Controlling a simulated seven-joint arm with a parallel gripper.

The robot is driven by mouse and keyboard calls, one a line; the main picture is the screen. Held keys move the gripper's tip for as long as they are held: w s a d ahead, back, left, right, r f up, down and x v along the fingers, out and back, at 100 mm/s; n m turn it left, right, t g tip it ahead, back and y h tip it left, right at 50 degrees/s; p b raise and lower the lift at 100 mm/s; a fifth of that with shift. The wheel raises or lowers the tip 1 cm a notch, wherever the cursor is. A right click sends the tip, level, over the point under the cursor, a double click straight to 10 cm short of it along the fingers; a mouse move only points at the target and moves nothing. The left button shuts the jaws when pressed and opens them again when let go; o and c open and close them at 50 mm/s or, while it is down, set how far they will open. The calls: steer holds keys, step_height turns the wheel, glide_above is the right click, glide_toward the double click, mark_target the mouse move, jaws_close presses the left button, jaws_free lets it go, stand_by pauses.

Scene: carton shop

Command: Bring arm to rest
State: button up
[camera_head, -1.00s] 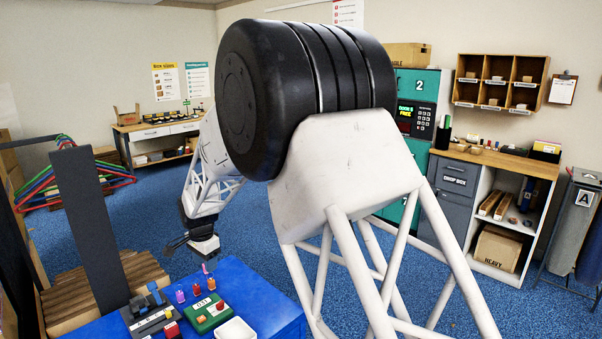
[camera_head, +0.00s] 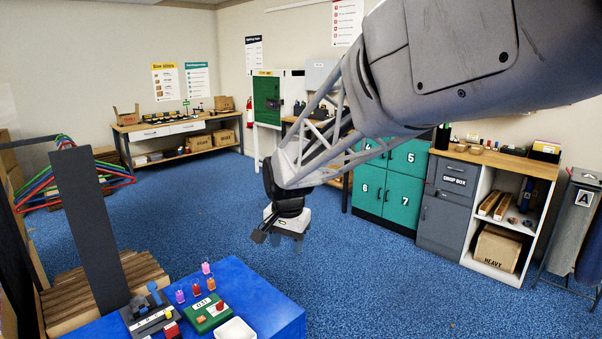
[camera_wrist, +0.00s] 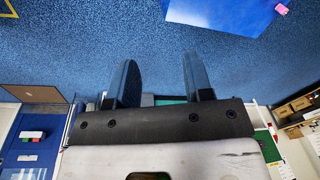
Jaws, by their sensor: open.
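My gripper (camera_head: 278,241) hangs in the air over the blue floor, beyond the far right corner of the blue table. In the wrist view my gripper (camera_wrist: 160,82) shows two dark fingers standing well apart, with nothing between them. It is open and empty. My arm crosses the upper right of the head view and hides part of the wall and of the teal lockers.
The blue table (camera_head: 272,300) at the front holds a green board (camera_head: 207,314), a white tray (camera_head: 235,330) and several small coloured pieces. A workbench (camera_head: 172,132) stands at the back left. Teal lockers (camera_head: 388,190) and a grey cabinet (camera_head: 447,205) stand right. The middle floor is clear.

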steer(key=s+d+r+n, duration=0.2)
steer(key=s+d+r, duration=0.2)
steer(key=s+d, duration=0.95)
steer(key=s+d+f, duration=0.1)
steer(key=s+d, duration=0.1)
steer(key=s, duration=0.4)
steer(key=s+d+f+n, duration=0.1)
steer(key=s+d, duration=0.2)
steer(key=s, duration=0.3)
steer(key=s+d+n+t, duration=0.1)
steer(key=s+d, duration=0.2)
steer(key=s, duration=0.3)
steer(key=shift+s+d+f+h, duration=0.2)
steer(key=shift+f+h, duration=0.1)
steer(key=shift+f, duration=0.1)
